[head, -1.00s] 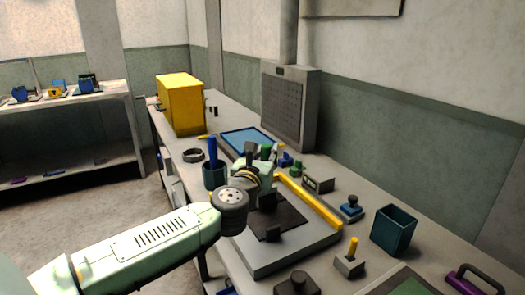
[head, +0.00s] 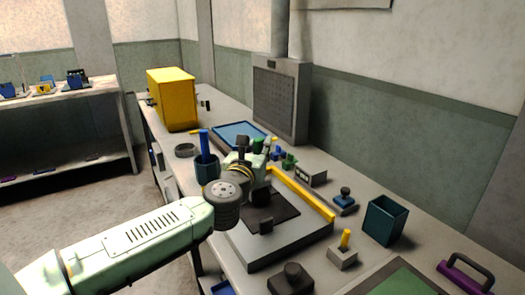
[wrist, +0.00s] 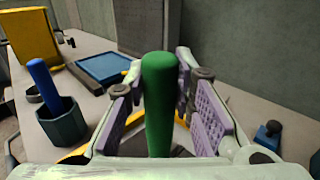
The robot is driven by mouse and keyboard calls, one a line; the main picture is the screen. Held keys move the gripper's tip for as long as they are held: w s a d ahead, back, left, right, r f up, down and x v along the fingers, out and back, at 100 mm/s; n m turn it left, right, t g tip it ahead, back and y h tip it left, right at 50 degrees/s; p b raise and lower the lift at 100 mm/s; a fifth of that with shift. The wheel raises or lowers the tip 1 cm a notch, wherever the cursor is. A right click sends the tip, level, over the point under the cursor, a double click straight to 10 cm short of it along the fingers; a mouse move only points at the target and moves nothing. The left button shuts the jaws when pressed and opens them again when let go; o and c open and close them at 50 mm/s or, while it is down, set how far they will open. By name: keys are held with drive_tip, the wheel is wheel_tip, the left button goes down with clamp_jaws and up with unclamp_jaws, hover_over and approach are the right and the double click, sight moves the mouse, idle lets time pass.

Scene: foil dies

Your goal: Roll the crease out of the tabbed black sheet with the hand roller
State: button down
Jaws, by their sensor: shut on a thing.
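My gripper (head: 258,158) is shut on the green handle (wrist: 159,100) of what looks like the hand roller. In the wrist view the handle stands between the purple finger pads. The roller's lower part is mostly hidden by the gripper. The black sheet (head: 284,213) lies on a grey plate (head: 248,243) with a yellow strip (head: 305,196) along its far side. My gripper is over the sheet's far left end. I cannot tell whether the roller touches the sheet, and the crease is not clear.
A dark teal pot (head: 207,169) with a blue stick stands left of my gripper. A blue tray (head: 237,135) and a yellow box (head: 172,100) are farther back. A teal bin (head: 385,221), a yellow-handled block (head: 343,255) and a dark block (head: 292,280) stand near the plate's right.

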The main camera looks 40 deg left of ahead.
drive_tip(key=w+a, duration=0.2)
drive_tip(key=a, duration=0.3)
drive_tip(key=shift+w+a, duration=0.2)
drive_tip(key=shift+a, duration=0.1)
idle(6.0)
